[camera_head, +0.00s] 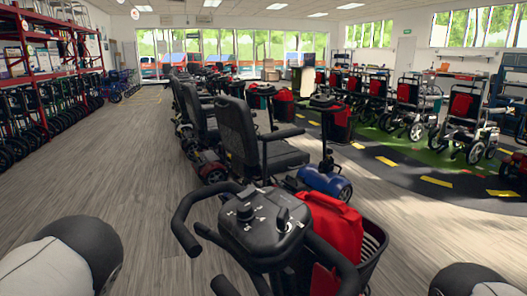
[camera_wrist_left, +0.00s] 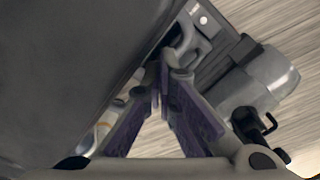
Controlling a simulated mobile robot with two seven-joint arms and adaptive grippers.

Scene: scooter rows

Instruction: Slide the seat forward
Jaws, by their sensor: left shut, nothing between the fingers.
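In the left wrist view my left gripper (camera_wrist_left: 163,88) is shut, with nothing seen between its purple-padded fingers. A large dark grey surface (camera_wrist_left: 75,70) fills the upper left beside the fingers; it may be part of the seat, but I cannot tell. Grey metal parts (camera_wrist_left: 185,45) lie just beyond the fingertips; contact is unclear. The head view shows a scooter's black handlebar console (camera_head: 262,225) close in front of me. That scooter's own seat is not seen there. My right gripper is not in view.
A red bag (camera_head: 333,225) sits in the basket behind the console. A row of scooters with black seats (camera_head: 238,130) runs ahead. Wheelchairs (camera_head: 407,105) stand at the right, red racks (camera_head: 45,60) at the left. The wooden floor (camera_head: 110,165) at left is clear.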

